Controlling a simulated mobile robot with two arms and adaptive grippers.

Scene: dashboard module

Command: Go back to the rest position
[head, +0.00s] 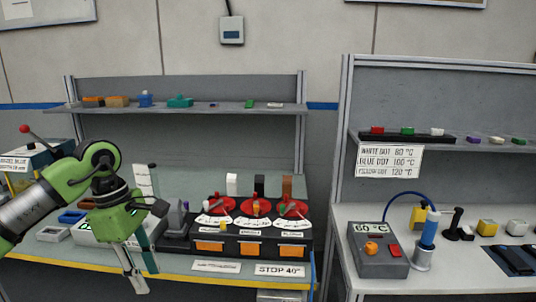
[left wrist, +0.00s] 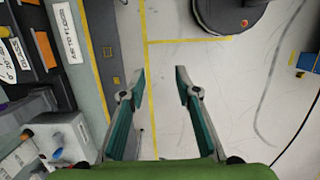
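My left arm comes in from the left in the head view, in front of the left bench (head: 190,264). My left gripper (head: 140,272) points down at the bench's front edge, beside the dashboard module (head: 240,232) with its red dials and orange panels. In the left wrist view the two teal fingers of the left gripper (left wrist: 160,75) stand apart, with nothing between them. The floor shows below them, and the bench edge is to their left. My right gripper is in neither view.
A shelf (head: 200,109) with small coloured parts runs above the left bench. A second bench (head: 460,282) at the right holds a grey control box (head: 378,252) and a blue-handled tool (head: 428,234). In the left wrist view, open floor (left wrist: 215,100) lies right of the bench.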

